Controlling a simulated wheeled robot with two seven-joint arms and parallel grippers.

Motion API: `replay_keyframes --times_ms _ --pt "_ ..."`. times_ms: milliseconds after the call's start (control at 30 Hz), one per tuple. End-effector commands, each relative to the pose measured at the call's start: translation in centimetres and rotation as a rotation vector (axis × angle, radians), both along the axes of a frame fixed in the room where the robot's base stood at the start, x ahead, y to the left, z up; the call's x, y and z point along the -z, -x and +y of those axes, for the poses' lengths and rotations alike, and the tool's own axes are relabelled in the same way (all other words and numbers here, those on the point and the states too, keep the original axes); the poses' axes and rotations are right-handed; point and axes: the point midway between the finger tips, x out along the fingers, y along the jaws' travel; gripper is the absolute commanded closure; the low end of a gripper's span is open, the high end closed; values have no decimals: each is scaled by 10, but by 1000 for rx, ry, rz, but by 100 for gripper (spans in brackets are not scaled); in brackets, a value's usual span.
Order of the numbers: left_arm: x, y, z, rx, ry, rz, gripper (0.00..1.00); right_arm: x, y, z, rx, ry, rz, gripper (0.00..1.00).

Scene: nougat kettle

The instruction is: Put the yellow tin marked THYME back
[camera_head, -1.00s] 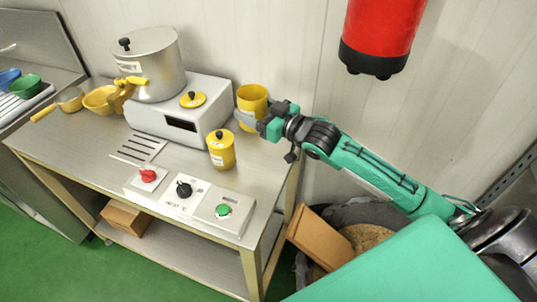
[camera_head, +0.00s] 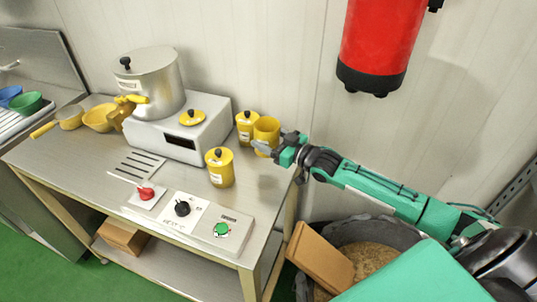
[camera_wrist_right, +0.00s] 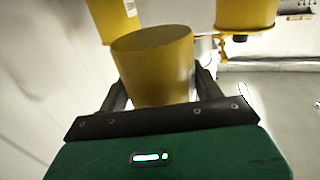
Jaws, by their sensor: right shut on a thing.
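A yellow tin without a lid (camera_head: 266,128) is held in my right gripper (camera_head: 268,150) at the table's right back corner. In the right wrist view this tin (camera_wrist_right: 153,60) sits between the two fingers of the gripper (camera_wrist_right: 160,92). I cannot tell whether its base touches the table. A lidded yellow tin (camera_head: 243,129) stands just left of it and another (camera_head: 220,170) stands nearer the front. Their labels are too small to read, so I cannot tell which is THYME. A yellow lid with a black knob (camera_head: 192,117) lies on the white hot plate. My left gripper is out of view.
A steel pot (camera_head: 152,82) stands on the white hot plate unit (camera_head: 178,142). A control panel with knobs and a green button (camera_head: 220,230) lines the front edge. Yellow pans (camera_head: 98,118) are at the left. A red cylinder (camera_head: 380,45) hangs on the wall.

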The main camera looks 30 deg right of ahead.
Motion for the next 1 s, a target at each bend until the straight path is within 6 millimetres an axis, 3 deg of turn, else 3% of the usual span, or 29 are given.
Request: replay_keyframes --times_ms 100,367,600,967,1000 --pt "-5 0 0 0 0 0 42 22 0 0 1 0 1 75" --pt "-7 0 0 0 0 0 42 43 0 0 0 0 -1 75" --pt "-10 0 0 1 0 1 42 73 0 0 0 1 0 75" --pt "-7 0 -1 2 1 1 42 78 0 0 0 0 -1 75" --pt "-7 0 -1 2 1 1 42 77 0 0 0 0 -1 28"
